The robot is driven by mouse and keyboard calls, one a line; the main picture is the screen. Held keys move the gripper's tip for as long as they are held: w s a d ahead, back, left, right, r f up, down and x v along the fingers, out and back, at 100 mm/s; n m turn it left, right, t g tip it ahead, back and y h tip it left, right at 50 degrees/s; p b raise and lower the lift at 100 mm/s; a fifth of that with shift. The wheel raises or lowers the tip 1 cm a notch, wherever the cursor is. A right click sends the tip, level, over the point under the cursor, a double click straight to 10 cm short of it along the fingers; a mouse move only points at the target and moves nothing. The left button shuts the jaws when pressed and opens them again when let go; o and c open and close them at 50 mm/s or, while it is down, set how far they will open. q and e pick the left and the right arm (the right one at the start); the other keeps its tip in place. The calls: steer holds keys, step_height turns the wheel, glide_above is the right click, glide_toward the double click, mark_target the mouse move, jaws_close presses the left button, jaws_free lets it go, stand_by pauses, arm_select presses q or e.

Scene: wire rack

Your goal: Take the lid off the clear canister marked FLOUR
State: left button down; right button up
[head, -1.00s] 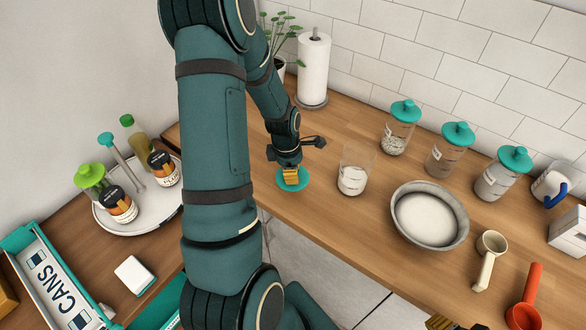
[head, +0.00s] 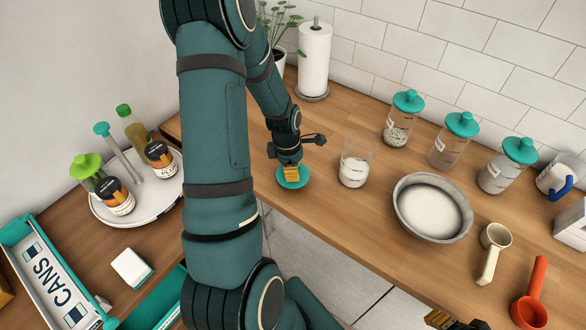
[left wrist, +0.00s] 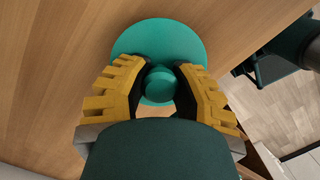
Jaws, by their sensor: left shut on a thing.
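My left gripper (head: 291,172) is shut on the knob of a teal lid (head: 293,183), at or just above the wooden counter. The left wrist view shows the yellow fingers (left wrist: 160,84) on both sides of the knob, with the round lid (left wrist: 180,38) beneath. A clear canister (head: 355,172) with white contents stands without a lid just right of the gripper, apart from it. No marking is readable on it. My right gripper (head: 440,319) shows only as yellow finger parts at the bottom edge.
Several teal-lidded canisters (head: 452,140) stand along the tiled wall. A bowl of white powder (head: 467,232), a cream scoop (head: 487,266) and a red scoop (head: 535,285) are at right. A paper towel roll (head: 314,62) stands behind. A round tray (head: 120,220) holds bottles at left.

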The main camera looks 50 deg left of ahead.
arm_select(q)
steer(key=shift+f+b, duration=0.85)
steer(key=shift+f, duration=0.2)
stand_by(0.5)
steer(key=c, duration=0.7)
jaws_free()
steer(key=shift+c, duration=0.2)
steer(key=shift+r, duration=0.15)
steer(key=r, duration=0.7)
steer(key=s+a+r, duration=0.1)
steer(key=r, duration=0.3)
steer(key=shift+r, duration=0.4)
